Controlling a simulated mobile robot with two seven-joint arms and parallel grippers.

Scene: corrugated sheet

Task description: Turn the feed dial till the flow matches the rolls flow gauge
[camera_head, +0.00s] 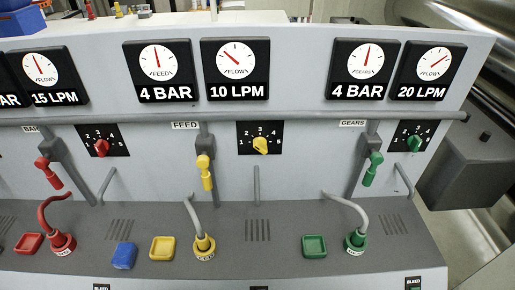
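The yellow feed dial (260,145) sits on a black plate numbered 1 to 5, right of the FEED label (185,125). Its exact setting is too small to read. Above it, the feed flow gauge (238,60) has its needle pointing up-left over a 10 LPM plate. No gauge in view is legibly marked rolls. A flow gauge (39,68) at the left has its needle slightly left of upright over a 15 LPM plate. The green section's flow gauge (433,64) points up-right over 20 LPM. Neither gripper is in view.
A grey rail (300,115) crosses the panel above the dials. The yellow lever (205,170) stands left of the feed dial. Red (102,147) and green dials (414,143) flank it. Hoses and coloured buttons sit on the lower ledge. The space before the feed dial is clear.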

